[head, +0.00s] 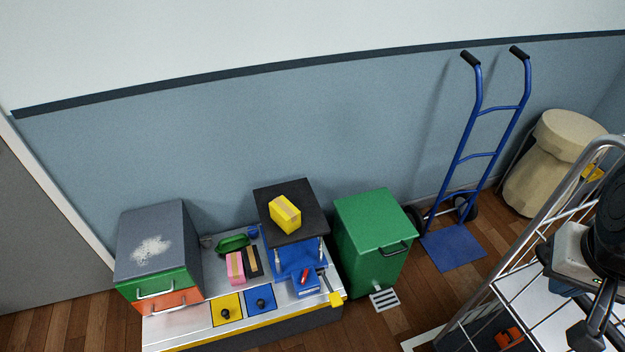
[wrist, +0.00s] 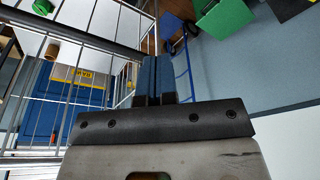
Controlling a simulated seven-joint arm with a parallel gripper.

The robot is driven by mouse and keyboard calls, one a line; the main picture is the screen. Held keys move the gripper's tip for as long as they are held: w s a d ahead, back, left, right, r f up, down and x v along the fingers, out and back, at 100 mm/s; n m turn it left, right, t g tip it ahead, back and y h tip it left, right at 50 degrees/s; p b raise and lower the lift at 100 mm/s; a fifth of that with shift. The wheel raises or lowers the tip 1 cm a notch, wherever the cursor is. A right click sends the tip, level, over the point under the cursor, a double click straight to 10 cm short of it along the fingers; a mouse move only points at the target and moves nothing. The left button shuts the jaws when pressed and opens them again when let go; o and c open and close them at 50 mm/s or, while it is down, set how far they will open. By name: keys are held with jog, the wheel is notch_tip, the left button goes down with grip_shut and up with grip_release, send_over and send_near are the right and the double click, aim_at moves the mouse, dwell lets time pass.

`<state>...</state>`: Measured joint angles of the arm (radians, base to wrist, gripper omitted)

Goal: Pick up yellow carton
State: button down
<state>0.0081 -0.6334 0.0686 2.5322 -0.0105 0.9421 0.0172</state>
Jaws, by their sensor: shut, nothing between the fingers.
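The yellow carton (head: 285,214) lies on the black top of a raised stand (head: 312,231) on the low bench, left of the green bin in the head view. In the head view my arm is at the far right edge, far from the carton; the fingertips are hard to make out there. The carton does not show clearly in the wrist view.
A green bin (head: 372,228) stands right of the bench (head: 190,323). A grey-topped drawer box (head: 155,243) and a pink block (head: 235,268) are on the bench. A blue hand truck (head: 478,155) leans at the wall. A wire cart (head: 500,262) is near my arm.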

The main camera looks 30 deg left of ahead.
grip_release()
dwell(0.5)
